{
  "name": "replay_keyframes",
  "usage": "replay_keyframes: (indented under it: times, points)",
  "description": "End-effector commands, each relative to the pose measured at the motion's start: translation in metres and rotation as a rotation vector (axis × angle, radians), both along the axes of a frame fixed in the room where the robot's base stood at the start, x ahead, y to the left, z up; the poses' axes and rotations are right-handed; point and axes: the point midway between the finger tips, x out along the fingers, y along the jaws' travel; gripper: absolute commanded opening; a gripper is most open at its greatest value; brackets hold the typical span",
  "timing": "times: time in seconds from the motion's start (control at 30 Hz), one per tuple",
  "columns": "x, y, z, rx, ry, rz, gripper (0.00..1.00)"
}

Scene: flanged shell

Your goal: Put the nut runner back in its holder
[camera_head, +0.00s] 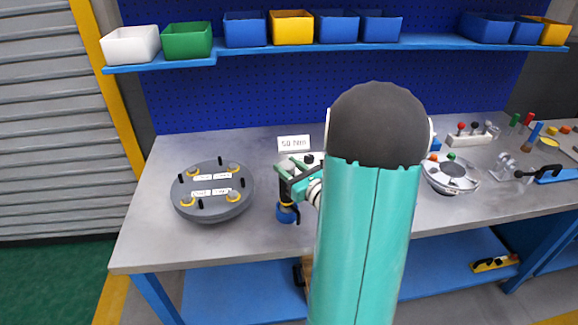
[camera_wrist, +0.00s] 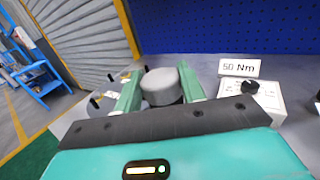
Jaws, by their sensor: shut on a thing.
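My gripper (camera_wrist: 161,78) is shut on the nut runner (camera_wrist: 162,88), whose round grey top shows between the two green fingers in the wrist view. In the head view my gripper (camera_head: 297,168) is over the table, left of my large teal arm link, with the runner's dark body (camera_head: 286,189) below the fingers. A blue cup-like piece (camera_head: 287,214), apparently the holder, is directly beneath the dark body. Whether the runner is seated in it or just above it, I cannot tell. The runner's lower end is hidden in the wrist view.
A round grey flanged shell (camera_head: 212,191) with labels and yellow-ringed bolts lies to the left. A 50 Nm sign (camera_head: 293,143) stands behind, by a control box (camera_wrist: 262,98) with a black knob. A silver round part (camera_head: 451,174) is at right. Bins line the shelf above.

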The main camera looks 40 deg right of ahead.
Motion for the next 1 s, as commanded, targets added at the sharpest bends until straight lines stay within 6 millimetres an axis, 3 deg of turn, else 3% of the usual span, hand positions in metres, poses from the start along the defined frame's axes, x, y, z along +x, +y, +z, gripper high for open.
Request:
replay_keyframes:
  times: [0.37, 0.4, 0.5, 0.83, 1.0]
  points:
    - [0.0, 0.0, -0.006, -0.001, -0.003, 0.0, 0.0]
    - [0.0, 0.0, -0.006, -0.001, -0.003, 0.0, 0.46]
    - [0.0, 0.0, -0.006, -0.001, -0.002, 0.0, 0.65]
    - [-0.002, 0.0, -0.008, 0.001, 0.002, -0.001, 0.65]
    - [-0.02, 0.001, -0.009, 0.0, 0.002, -0.003, 0.65]
